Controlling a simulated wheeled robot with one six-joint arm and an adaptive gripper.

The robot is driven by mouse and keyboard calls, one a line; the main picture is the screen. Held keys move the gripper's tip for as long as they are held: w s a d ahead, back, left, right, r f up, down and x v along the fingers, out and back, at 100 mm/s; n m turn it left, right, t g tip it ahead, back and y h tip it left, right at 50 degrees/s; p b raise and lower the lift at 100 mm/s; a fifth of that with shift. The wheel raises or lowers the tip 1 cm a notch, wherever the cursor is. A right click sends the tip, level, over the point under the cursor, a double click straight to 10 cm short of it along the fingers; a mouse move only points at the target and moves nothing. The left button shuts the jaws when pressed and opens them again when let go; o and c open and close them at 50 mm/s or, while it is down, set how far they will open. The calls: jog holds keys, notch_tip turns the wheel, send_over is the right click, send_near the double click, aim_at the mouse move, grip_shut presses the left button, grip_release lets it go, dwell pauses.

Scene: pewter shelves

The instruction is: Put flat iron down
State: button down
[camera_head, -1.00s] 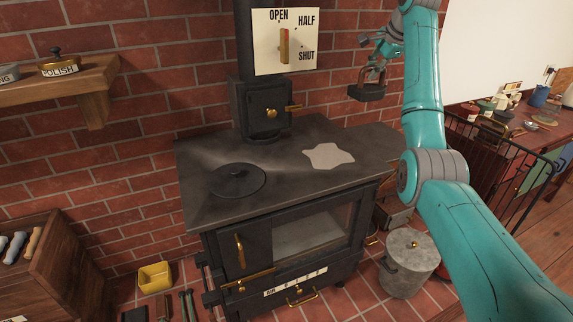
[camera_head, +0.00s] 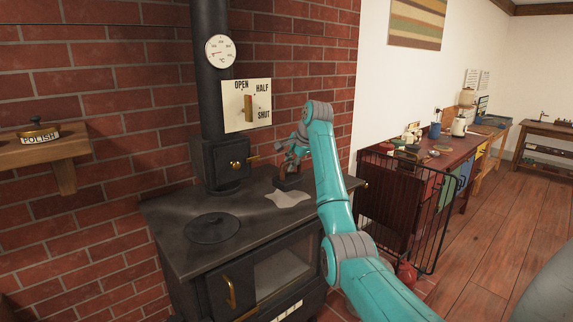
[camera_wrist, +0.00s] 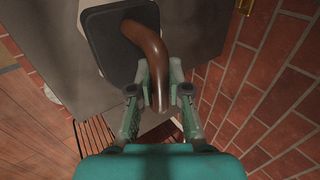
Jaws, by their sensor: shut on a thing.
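The flat iron (camera_head: 291,183) has a dark flat body. In the wrist view its dark base plate (camera_wrist: 97,38) and curved brown handle (camera_wrist: 146,48) show. My gripper (camera_wrist: 158,82) is shut on the handle, with a finger on each side. In the head view my gripper (camera_head: 297,158) is at the right rear part of the black stove top (camera_head: 182,202), behind the pale irregular patch (camera_head: 287,199). The iron is at or just above the stove surface; I cannot tell whether it touches.
A round dark lid (camera_head: 211,228) lies on the stove's left part. The stove pipe (camera_head: 208,95) and OPEN/HALF/SHUT plate (camera_head: 247,106) stand behind. A black wire guard (camera_head: 400,205) stands right of the stove. A polish tin (camera_head: 38,133) sits on the left shelf.

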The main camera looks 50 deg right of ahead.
aim_at(292, 177)
jog(key=shift+d+f, duration=0.1)
jog(key=shift+f, duration=2.65)
jog(key=shift+f, duration=0.15)
jog(key=c, duration=1.1)
grip_release()
jog(key=shift+f, duration=0.2)
jog(key=shift+s, duration=0.1)
jog(key=v, duration=1.2)
jog(key=shift+r, duration=0.2)
